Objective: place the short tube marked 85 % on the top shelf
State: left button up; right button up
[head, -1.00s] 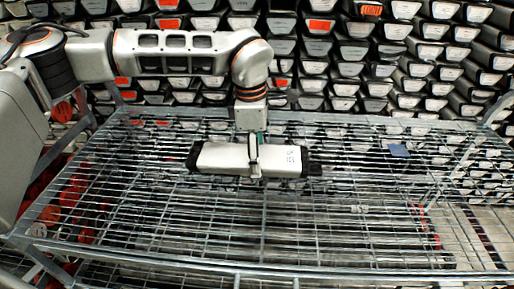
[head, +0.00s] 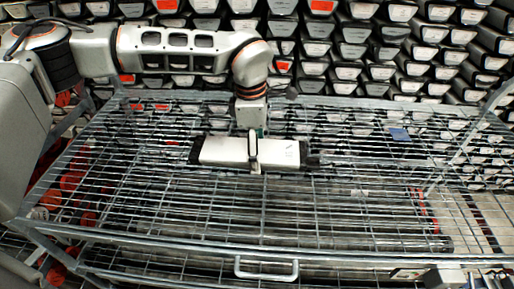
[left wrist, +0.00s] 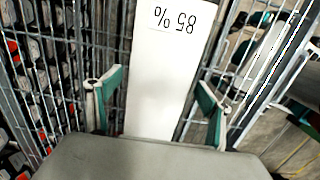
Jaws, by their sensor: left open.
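The short white tube (head: 225,151) with dark ends lies level across the far middle part of the top wire shelf (head: 300,222). In the left wrist view its white face (left wrist: 165,75) bears the mark 85 %, upside down. My left gripper (head: 254,152) points down over the tube's middle. In the left wrist view its green-padded fingers (left wrist: 158,104) stand one on each side of the tube, open, with gaps showing. The tube's underside is hidden. My right gripper cannot be made out.
Racks of many stacked liners with pale ends (head: 400,50) fill the background. A small blue piece (head: 398,134) lies on the shelf's right part. The shelf's front half is clear. A U-shaped bar (head: 266,275) shows below the front edge.

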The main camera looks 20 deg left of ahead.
pick_arm(q)
notch_tip(320, 180, up, 12)
jog(key=p, duration=0.1)
jog(key=shift+s+a, duration=0.15)
jog(key=shift+a, duration=0.25)
